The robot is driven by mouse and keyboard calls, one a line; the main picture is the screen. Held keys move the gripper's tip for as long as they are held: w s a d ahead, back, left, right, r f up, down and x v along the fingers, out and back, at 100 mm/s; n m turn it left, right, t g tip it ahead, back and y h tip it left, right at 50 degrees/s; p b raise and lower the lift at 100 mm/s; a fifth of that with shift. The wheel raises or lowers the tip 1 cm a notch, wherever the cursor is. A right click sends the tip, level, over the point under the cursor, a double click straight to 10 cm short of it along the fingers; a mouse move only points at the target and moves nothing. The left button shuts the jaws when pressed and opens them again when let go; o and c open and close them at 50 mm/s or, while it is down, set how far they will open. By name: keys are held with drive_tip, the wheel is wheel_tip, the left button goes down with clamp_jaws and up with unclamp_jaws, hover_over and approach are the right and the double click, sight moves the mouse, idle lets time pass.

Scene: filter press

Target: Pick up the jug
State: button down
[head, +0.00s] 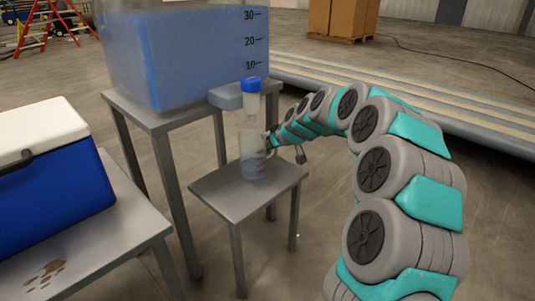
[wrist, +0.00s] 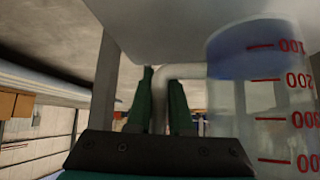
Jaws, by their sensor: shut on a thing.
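The jug (head: 252,157) is a clear cup with red markings at the small metal table, under a spout-like piece with a blue cap (head: 251,84). I cannot tell whether its base touches the tabletop. In the wrist view the jug (wrist: 265,110) is large on the right, with red marks from 100 to 400 and a bluish area near its top. Its pale handle (wrist: 190,71) runs between the green fingers of my gripper (wrist: 164,95), which is shut on it. In the head view my gripper (head: 272,142) is at the jug's right side, partly hidden.
A tank of blue liquid (head: 180,50) stands on a taller metal table (head: 158,122) behind the small table (head: 215,196). A blue and white cooler (head: 55,185) sits on another table at left. Floor is open at the front right, beside my arm.

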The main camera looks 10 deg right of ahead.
sight(259, 152)
drive_tip(key=s+r+p, duration=0.1)
drive_tip(key=s, duration=1.4)
drive_tip(key=shift+s+a+r, duration=0.35)
drive_tip(key=shift+s+a, duration=0.05)
drive_tip(key=shift+a, duration=0.05)
drive_tip(key=shift+s, duration=0.1)
idle(0.9)
